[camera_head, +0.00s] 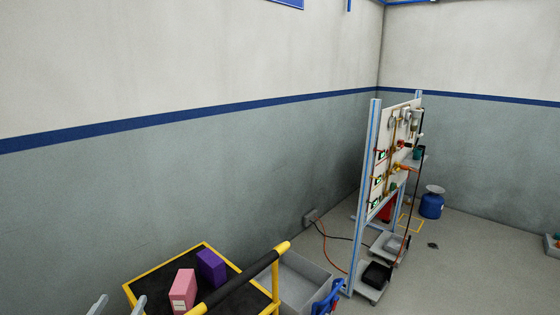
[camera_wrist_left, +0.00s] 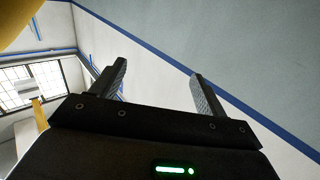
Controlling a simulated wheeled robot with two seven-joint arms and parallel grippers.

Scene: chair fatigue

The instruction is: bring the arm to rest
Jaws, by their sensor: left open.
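My left gripper (camera_head: 119,305) shows at the bottom left edge of the head view, with only its two grey fingertips in sight. In the left wrist view my left gripper (camera_wrist_left: 160,85) has its two fingers well apart and nothing between them. Behind the fingers in that view are the wall and its blue stripe. The rest of my left arm is out of the head view. My right gripper is in neither view.
A yellow-framed cart (camera_head: 207,245) with a pink box (camera_head: 182,291) and a purple box (camera_head: 211,267) stands right of my left fingertips. A grey bin (camera_head: 300,280) stands beside it. A test rig (camera_head: 367,200) and a blue container (camera_head: 431,205) stand farther right. Floor at right is mostly clear.

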